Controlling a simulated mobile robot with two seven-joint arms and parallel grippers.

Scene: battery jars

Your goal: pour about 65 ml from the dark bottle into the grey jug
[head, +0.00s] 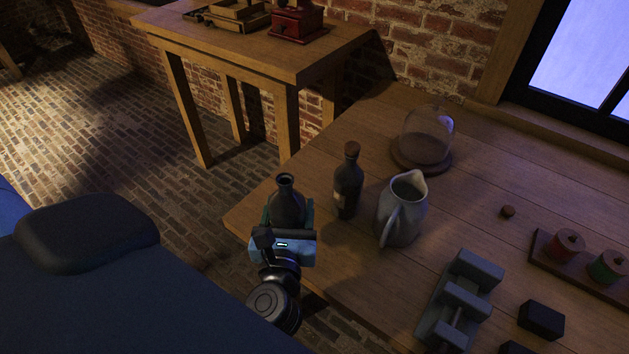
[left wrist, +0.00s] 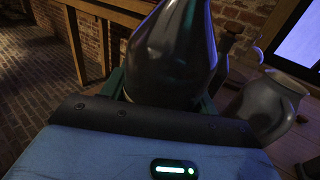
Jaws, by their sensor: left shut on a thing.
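An uncorked dark bottle (head: 286,198) stands nearly upright in my left gripper (head: 287,215), which is shut around its body. The bottle is at the table's left edge, mouth up; its base is hidden by the gripper. It fills the upper middle of the left wrist view (left wrist: 172,55). The grey jug (head: 408,212) stands upright on the table to the right, its handle toward the front; its belly shows in the left wrist view (left wrist: 262,105). The bottle and jug are apart. The liquid level is not visible. My right gripper is not in view.
A second dark bottle (head: 347,187), corked and labelled, stands between the held bottle and the jug. A glass dome (head: 427,134) stands behind the jug. A loose cork (head: 508,211), a grey vise-like block (head: 465,300) and a rack with coils (head: 585,262) lie to the right.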

